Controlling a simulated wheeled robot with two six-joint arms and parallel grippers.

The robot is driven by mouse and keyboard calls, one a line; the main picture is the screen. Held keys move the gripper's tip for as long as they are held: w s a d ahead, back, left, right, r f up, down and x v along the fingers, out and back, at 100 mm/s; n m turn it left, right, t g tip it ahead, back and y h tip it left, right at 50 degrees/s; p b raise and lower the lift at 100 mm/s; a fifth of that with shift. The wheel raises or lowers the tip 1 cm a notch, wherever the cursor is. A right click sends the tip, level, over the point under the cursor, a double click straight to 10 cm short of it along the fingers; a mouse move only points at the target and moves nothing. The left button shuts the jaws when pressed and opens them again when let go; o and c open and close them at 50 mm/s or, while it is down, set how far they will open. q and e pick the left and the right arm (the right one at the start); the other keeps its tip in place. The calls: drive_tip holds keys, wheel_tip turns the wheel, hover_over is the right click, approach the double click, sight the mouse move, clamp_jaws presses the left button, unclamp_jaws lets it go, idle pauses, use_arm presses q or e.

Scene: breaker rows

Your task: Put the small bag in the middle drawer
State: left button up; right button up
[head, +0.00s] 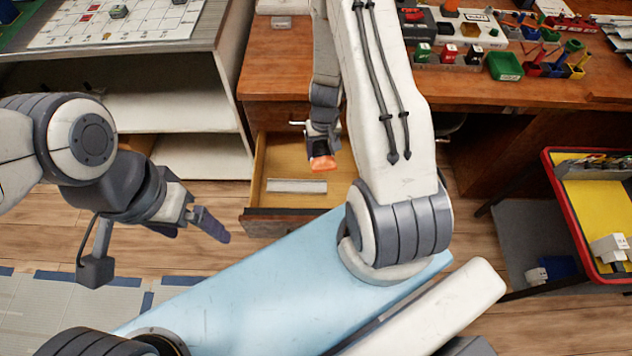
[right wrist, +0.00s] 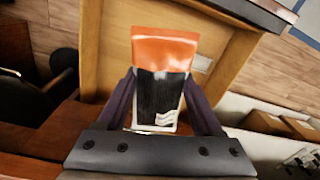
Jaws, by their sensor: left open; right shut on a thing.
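The small bag (head: 322,163), orange at one end and black on the body, is held by my right gripper (head: 322,145). In the right wrist view the bag (right wrist: 163,75) sits between the two fingers (right wrist: 163,98), its orange end pointing away from the gripper. An open drawer (head: 285,212) of the wooden desk is below the bag, and the bag appears over its inside. The drawer (right wrist: 103,60) also shows behind the bag in the right wrist view. A flat pale object (head: 297,186) lies in the drawer. My left gripper (head: 207,222) is open and empty, left of the drawer.
The desk top (head: 290,60) carries several small coloured bins and tools at the right. A grey shelf unit (head: 185,100) stands left of the drawer. A red-rimmed tray (head: 568,205) stands at the far right. Wooden floor lies in front of the drawer.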

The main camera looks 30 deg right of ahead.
drive_tip(key=s+d+f+b, duration=0.1)
drive_tip(key=d+f+b, duration=0.1)
drive_tip(key=f+b, duration=0.3)
drive_tip(key=s+d+f+m+b, duration=0.1)
drive_tip(key=d+f+b, duration=0.1)
drive_tip(key=f+b, duration=0.4)
drive_tip(key=s+d+f+m+b, duration=0.1)
drive_tip(key=f+b, duration=0.5)
drive_tip(key=f, duration=0.7)
drive_tip(key=shift+s+d+f, duration=0.2)
drive_tip(key=shift+d+f, duration=0.05)
drive_tip(key=shift+d, duration=0.5)
use_arm(q)
wheel_tip(320, 180, down, 20)
drive_tip(key=shift+r, duration=0.15)
use_arm(e)
drive_tip(key=shift+r, duration=0.1)
drive_tip(key=o, duration=1.4)
